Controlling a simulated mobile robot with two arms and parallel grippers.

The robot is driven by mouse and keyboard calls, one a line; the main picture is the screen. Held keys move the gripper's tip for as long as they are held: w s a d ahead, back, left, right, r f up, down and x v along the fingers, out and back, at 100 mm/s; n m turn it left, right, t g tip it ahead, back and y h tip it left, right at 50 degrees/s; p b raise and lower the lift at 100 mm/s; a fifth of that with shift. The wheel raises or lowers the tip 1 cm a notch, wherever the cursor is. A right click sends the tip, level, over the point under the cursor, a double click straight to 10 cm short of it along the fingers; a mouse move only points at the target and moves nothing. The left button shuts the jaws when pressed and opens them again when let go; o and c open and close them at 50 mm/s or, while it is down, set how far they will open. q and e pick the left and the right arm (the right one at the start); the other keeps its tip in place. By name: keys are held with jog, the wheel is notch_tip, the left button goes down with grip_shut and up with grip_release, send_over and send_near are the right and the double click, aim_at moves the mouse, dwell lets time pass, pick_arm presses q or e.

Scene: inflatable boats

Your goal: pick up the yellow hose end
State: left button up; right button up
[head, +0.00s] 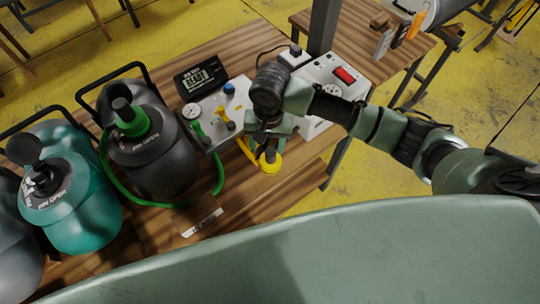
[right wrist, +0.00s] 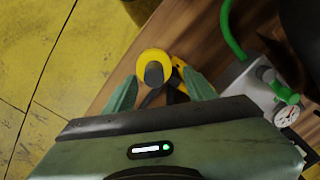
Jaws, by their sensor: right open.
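The yellow hose end (head: 270,165) is a round yellow piece with a dark centre at the front of the wooden table. A short yellow hose (head: 244,148) runs beside it near the panel. In the right wrist view the yellow hose end (right wrist: 143,61) lies ahead, between and slightly beyond the fingertips. My right gripper (head: 268,146) points down right above it, partly hiding it; its two green fingers (right wrist: 160,90) are apart in the wrist view. I cannot tell whether they touch it. My left gripper is not in view.
A grey panel (head: 211,113) with gauges and fittings stands behind the gripper, with a black display (head: 201,77) beyond. A black tank (head: 150,150) with a green hose (head: 221,180) and a teal tank (head: 75,215) stand left. A pale green curved surface (head: 330,250) fills the foreground.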

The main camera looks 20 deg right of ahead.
aim_at(271, 151)
jog(key=shift+w+d+r, duration=0.2)
jog(key=shift+w+d, duration=0.1)
jog(key=shift+d, duration=0.2)
jog(key=shift+d+f+m, duration=0.15)
jog(key=shift+f+m, duration=0.05)
jog(key=shift+m, duration=0.1)
notch_tip(271, 151, down, 6)
jog(key=shift+w+f+p, duration=0.1)
jog(key=shift+f+p, duration=0.05)
jog(key=shift+p, duration=0.9)
jog(key=shift+f, duration=0.45)
grip_shut()
jog(key=shift+r, duration=0.1)
